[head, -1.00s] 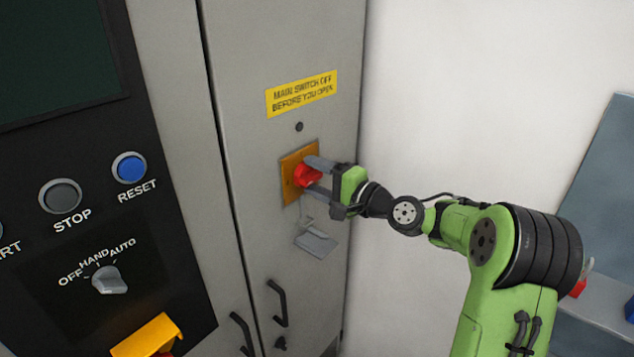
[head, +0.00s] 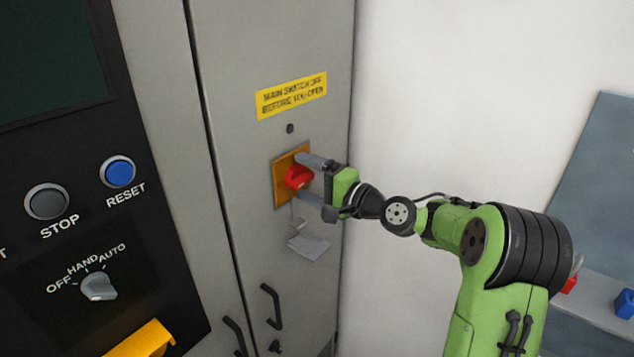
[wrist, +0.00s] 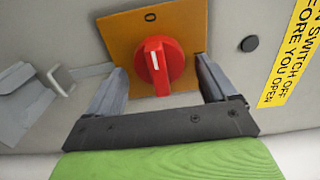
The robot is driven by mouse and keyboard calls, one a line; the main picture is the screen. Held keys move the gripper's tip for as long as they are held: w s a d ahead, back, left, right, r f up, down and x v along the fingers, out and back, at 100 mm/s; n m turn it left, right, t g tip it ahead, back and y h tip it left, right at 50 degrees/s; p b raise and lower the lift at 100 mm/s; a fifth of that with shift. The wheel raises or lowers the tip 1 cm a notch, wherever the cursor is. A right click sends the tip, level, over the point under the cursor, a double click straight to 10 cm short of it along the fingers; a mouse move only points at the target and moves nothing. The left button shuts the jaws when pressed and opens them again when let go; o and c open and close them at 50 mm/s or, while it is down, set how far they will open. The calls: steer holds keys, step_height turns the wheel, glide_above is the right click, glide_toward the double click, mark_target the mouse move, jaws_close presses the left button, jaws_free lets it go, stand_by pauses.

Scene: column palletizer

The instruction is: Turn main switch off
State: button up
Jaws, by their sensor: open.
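The main switch is a red rotary knob (head: 297,178) on an orange plate (head: 280,186) on the grey cabinet door. In the wrist view the knob (wrist: 150,66) has a white mark that lines up toward the "0" on the plate (wrist: 190,20). My gripper (head: 303,175) is at the switch with its fingers spread, one above and one below the knob. In the wrist view my gripper (wrist: 159,68) shows a gap between each finger and the knob. Any contact at the fingertips is hard to tell.
A yellow warning label (head: 291,95) is above the switch. A grey tag (head: 308,247) hangs below it. Door handles (head: 271,305) are lower down. A control panel (head: 125,235) with buttons and a selector is at left. A shelf (head: 600,300) with small items is at right.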

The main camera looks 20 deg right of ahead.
steer(key=v, duration=1.5)
steer(key=shift+s+d+b, duration=0.2)
steer(key=shift+s+b, duration=0.1)
steer(key=shift+b, duration=0.1)
